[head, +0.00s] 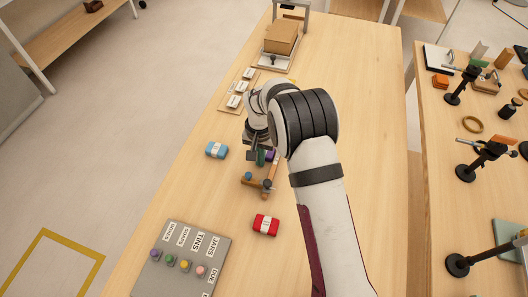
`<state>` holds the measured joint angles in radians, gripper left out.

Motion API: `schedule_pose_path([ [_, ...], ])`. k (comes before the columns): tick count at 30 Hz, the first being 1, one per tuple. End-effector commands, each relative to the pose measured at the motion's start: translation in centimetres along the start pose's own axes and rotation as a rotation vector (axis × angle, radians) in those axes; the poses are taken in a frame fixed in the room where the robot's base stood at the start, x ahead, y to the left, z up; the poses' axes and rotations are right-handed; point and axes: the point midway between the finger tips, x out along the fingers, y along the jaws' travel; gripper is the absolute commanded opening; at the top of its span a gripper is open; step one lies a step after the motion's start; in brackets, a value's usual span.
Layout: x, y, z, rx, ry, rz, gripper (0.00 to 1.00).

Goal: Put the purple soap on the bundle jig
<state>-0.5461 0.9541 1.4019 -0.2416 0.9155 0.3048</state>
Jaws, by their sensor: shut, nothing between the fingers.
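A small patch of purple, which looks like the purple soap (270,155), shows just right of my gripper. The gripper and wrist hide most of it. The wooden piece with upright posts and blue-grey tops, which appears to be the bundle jig (269,184), stands just below it in the picture. A green piece (261,158) shows between my gripper and the purple patch. I cannot tell whether the purple soap rests on the jig or beside it. My gripper (253,156) points down over the jig's far end, shut and empty.
A blue soap-like block (216,150) lies left of the jig, and a red one (266,225) lies nearer. A grey labelled board with coloured knobs (178,263) is at the near left. A labelled strip (235,101) and a box on a stand (281,38) are farther back.

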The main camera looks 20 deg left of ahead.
Motion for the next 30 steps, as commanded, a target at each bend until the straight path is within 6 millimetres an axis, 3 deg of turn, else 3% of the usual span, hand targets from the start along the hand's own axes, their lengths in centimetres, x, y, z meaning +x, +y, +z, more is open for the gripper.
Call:
schedule_pose_path([
  [13,0.0,0.0,-0.1,0.000,0.000,0.000,0.00],
  [30,0.0,0.0,-2.4,0.001,0.000,0.000,0.00],
])
